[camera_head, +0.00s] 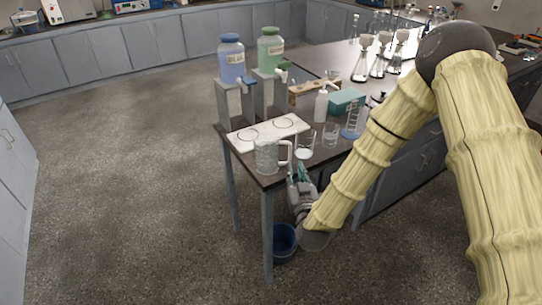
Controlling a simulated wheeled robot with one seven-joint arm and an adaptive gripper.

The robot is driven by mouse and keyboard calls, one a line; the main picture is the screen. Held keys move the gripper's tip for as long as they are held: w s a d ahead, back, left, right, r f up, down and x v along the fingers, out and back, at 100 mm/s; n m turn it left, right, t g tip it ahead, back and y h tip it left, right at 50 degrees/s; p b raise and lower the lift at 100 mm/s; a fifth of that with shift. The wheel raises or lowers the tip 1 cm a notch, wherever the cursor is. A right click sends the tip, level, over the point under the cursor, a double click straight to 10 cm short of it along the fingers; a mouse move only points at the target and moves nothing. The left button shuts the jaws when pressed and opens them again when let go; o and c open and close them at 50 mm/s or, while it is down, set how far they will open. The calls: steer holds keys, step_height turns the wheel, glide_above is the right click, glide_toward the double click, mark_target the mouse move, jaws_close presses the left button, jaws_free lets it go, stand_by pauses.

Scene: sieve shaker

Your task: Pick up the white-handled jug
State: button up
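The clear jug (267,157) stands upright near the front corner of the table, at the edge of a white board. Its white handle (287,152) points right. My gripper (298,172) is just right of and below the handle, at the table's near edge, with its greenish fingers pointing up toward the handle. The fingers are small here, and I cannot tell how far apart they are or whether they touch the handle.
A beaker (305,144) stands close right of the jug, with another beaker (330,134) beyond. Behind are a white bottle (321,106) and two large dispensers, blue (231,62) and green (271,52). A blue bucket (284,243) is on the floor below. The left floor is clear.

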mark_target(290, 155)
steer(key=shift+p+x, duration=1.3)
steer(key=shift+x, duration=3.5)
jaws_close()
